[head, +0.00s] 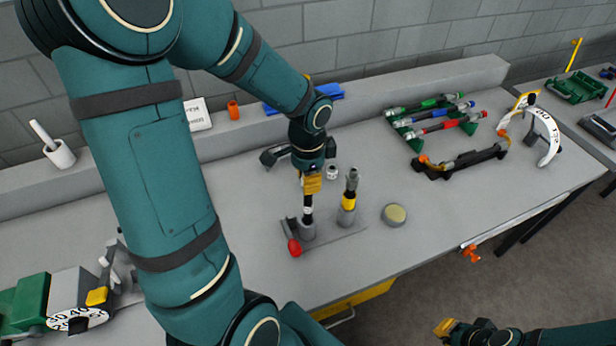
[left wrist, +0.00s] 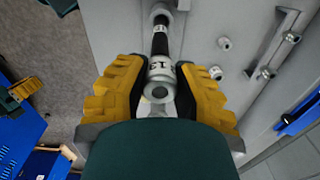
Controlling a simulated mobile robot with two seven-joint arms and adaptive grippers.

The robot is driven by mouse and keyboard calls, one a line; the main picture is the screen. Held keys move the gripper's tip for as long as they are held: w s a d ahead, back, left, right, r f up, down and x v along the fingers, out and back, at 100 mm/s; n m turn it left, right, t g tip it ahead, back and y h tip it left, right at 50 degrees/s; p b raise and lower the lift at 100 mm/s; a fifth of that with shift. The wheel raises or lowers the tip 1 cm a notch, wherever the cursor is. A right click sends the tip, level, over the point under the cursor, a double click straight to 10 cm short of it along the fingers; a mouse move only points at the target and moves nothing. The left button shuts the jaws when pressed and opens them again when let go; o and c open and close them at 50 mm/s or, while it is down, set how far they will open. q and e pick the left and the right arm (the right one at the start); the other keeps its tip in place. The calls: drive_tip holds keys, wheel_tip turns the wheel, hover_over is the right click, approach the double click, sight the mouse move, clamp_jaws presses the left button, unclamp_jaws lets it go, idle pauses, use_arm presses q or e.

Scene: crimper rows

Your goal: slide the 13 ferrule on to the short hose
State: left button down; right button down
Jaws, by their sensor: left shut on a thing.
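My left gripper (head: 312,184) is shut on a silver ferrule marked 13 (left wrist: 161,72), held between its yellow fingers. In the head view the fingers hide this ferrule. The short black hose (head: 308,201) stands upright in a grey holder (head: 308,230), directly below the left gripper. In the left wrist view the hose (left wrist: 160,44) runs in line with the ferrule and meets its far end. I cannot tell how far it goes inside. My right gripper (head: 446,326) is at the bottom edge, away from the bench; its jaw opening is unclear.
A second hose (head: 349,201) with a yellow band and metal fitting stands close to the right. A loose ferrule (head: 332,172) and a round tin (head: 395,214) are nearby. A rack of coloured hoses (head: 437,114) and a black tool (head: 460,162) lie farther right.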

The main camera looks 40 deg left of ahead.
use_arm(q)
drive_tip(key=shift+f+b, duration=1.75)
drive_tip(key=shift+f, duration=0.35)
drive_tip(key=c, duration=0.8)
unclamp_jaws()
drive_tip(key=shift+o, duration=0.2)
drive_tip(key=shift+r, duration=0.1)
wheel_tip(320, 180, up, 12)
